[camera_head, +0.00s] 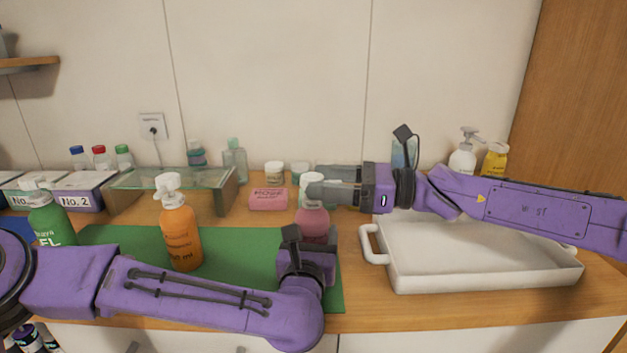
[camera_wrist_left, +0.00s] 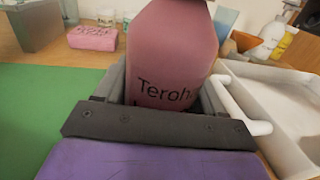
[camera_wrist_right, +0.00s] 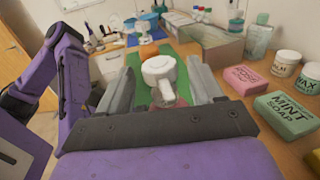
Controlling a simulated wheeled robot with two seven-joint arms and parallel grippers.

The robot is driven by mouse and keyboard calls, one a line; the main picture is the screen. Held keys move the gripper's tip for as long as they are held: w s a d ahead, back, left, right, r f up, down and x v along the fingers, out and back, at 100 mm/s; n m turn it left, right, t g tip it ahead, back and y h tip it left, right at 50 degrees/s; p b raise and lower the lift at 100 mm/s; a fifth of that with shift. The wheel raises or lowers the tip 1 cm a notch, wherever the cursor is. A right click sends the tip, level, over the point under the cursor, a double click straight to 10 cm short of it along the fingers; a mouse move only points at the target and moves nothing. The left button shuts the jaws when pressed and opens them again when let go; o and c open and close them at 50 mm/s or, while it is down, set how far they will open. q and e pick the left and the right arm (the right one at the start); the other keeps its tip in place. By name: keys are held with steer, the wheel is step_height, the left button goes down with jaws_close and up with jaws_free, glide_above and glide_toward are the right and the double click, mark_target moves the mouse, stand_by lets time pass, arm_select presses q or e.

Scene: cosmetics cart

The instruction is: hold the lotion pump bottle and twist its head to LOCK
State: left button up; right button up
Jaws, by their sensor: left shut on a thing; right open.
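The pink lotion pump bottle (camera_head: 312,223) stands upright near the right end of the green mat (camera_head: 245,285). Its printed body (camera_wrist_left: 172,50) fills the middle of the left wrist view. My left gripper (camera_wrist_left: 163,96) is shut around the bottle's body, one finger on each side. The white pump head (camera_wrist_right: 160,72) shows from above in the right wrist view, its nozzle towards the bottom of that picture. My right gripper (camera_wrist_right: 158,80) is open, with its fingers on either side of the head. I cannot tell whether they touch it. In the head view the right fingers (camera_head: 325,181) partly cover the head.
A white tray (camera_head: 480,284) stands close to the right of the bottle. An orange pump bottle (camera_head: 180,238) and a green one (camera_head: 48,222) stand to the left. A pink soap box (camera_head: 268,199) and jars stand behind. Bare mat lies between the orange and pink bottles.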

arm_select(q)
steer(key=shift+d, duration=0.1)
arm_select(e)
steer(key=s+d, duration=0.1)
steer(key=d, duration=0.8)
steer(key=shift+s+d, duration=0.25)
steer(key=shift+s, duration=0.15)
arm_select(q)
steer(key=o, duration=1.3)
steer(key=shift+o, duration=0.2)
